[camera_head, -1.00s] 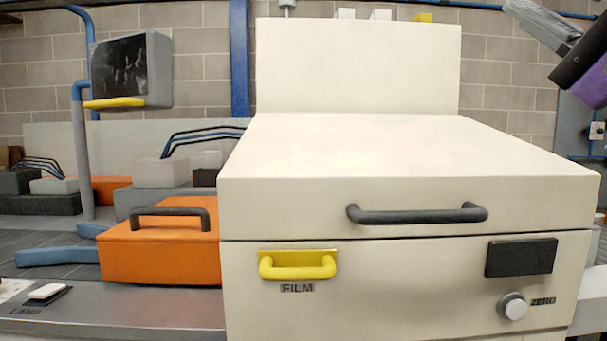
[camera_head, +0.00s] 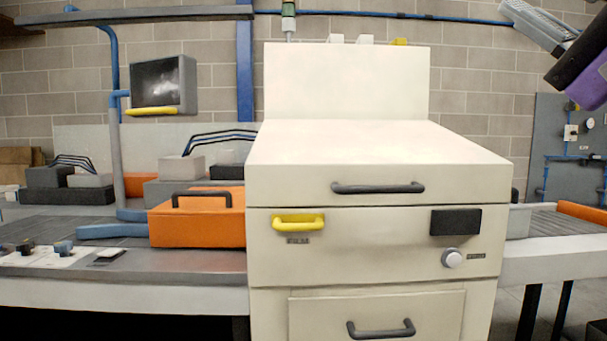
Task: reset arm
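Part of one of my arms, with grey, black and purple sections (camera_head: 572,52), enters at the top right corner of the head view. Its grey tip (camera_head: 538,25) points up and left, beside the wall and well clear of the machine. I cannot make out separate fingers or tell whether it is open. It touches nothing that I can see. My other gripper does not show.
A cream cabinet (camera_head: 375,150) with dark handles, a yellow film handle (camera_head: 298,222) and a round knob (camera_head: 452,258) stands ahead. Left are an orange box (camera_head: 197,220), a monitor (camera_head: 163,85) and a bench (camera_head: 120,262). Floor (camera_head: 500,325) shows at lower right.

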